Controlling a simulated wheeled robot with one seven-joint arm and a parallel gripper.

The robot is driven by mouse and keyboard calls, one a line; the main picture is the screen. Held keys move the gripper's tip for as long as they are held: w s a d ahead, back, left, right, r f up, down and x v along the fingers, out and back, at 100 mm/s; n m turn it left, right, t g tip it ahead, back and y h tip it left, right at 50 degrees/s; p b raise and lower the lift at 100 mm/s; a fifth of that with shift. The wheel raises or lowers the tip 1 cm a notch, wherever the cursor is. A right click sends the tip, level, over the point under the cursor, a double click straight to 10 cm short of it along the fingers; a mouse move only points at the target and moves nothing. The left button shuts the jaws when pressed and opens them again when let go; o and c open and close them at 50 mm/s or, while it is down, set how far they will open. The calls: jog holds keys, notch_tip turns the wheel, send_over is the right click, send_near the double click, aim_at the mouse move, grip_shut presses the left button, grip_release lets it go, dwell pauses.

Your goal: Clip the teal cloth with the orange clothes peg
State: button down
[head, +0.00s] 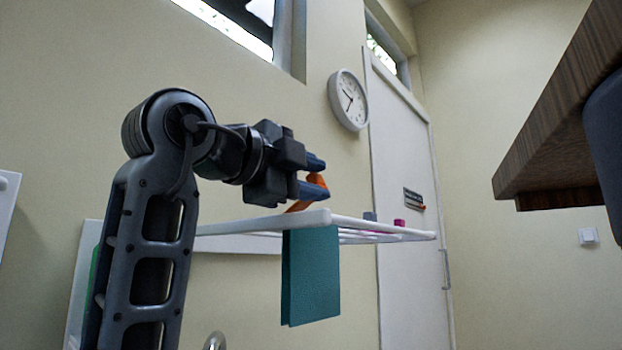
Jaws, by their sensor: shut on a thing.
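The teal cloth (311,277) hangs folded over the near end of a white drying rack (300,221), its lower part hanging free. My gripper (318,177) is above the rack, just over the cloth's top edge. It is shut on the orange clothes peg (300,206), which slants down and left from the fingers towards the rack. The peg's lower end is close to the rack's rail near the cloth. I cannot tell whether it touches the cloth or the rail, and the fingers hide part of the peg.
A grey item (370,217) and a magenta item (399,224) sit farther along the rack. A wooden slab edge (560,125) juts in at the upper right. A wall clock (348,100) and a white door (405,200) are behind. Below the cloth is free room.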

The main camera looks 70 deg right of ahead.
jog(key=c, duration=0.9)
grip_release()
jog(key=shift+w, duration=0.25)
jog(key=s+d+r+p, duration=0.1)
jog(key=s+d+r, duration=0.1)
jog(key=s+r, duration=0.1)
jog(key=s+d+r+p, duration=0.1)
jog(key=s+d+r, duration=0.2)
jog(key=r, duration=0.1)
jog(key=s+d+r+p, duration=0.1)
jog(key=s+d+r, duration=0.1)
jog(key=s+r, duration=0.1)
jog(key=shift+d+r+p, duration=0.25)
jog(key=shift+r+p, duration=0.1)
jog(key=shift+r, duration=0.05)
